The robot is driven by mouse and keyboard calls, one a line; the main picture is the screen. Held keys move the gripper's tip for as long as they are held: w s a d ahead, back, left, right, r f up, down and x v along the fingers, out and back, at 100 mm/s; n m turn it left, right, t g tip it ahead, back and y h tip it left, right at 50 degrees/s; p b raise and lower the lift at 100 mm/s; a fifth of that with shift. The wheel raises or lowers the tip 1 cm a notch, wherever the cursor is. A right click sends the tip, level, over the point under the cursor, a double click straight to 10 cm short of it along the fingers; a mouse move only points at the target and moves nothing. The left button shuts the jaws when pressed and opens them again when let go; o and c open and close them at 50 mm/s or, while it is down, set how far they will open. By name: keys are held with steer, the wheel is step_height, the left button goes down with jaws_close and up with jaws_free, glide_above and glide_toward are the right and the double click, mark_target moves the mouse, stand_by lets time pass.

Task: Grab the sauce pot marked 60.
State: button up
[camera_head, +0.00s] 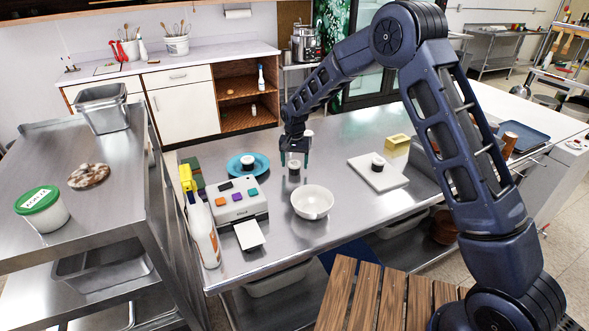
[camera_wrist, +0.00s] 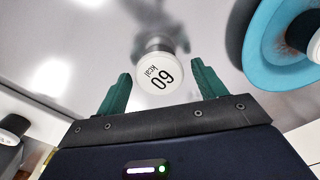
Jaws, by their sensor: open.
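The sauce pot marked 60 (camera_wrist: 158,72) shows in the wrist view with a round white lid reading "60 kcal". In the head view this small dark pot with a white top (camera_head: 294,168) stands upright on the steel table. My gripper (camera_head: 294,159) is just above it, pointing down, with its green fingers apart. In the wrist view the pot's lid appears between and slightly beyond the fingertips, with space on both sides. The gripper looks empty. I cannot tell how far the fingertips reach down beside the pot.
Similar pots stand on a blue plate (camera_head: 234,166) to the left, on a white board (camera_head: 365,178) to the right, and behind my gripper (camera_head: 308,134). A white bowl (camera_head: 312,203) is in front. A label printer-like device (camera_head: 237,211) and spray bottle (camera_head: 203,236) stand front left.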

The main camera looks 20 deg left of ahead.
steer(key=shift+f, duration=0.65)
steer(key=c, duration=1)
steer(key=shift+o, duration=0.2)
steer(key=shift+r, duration=0.1)
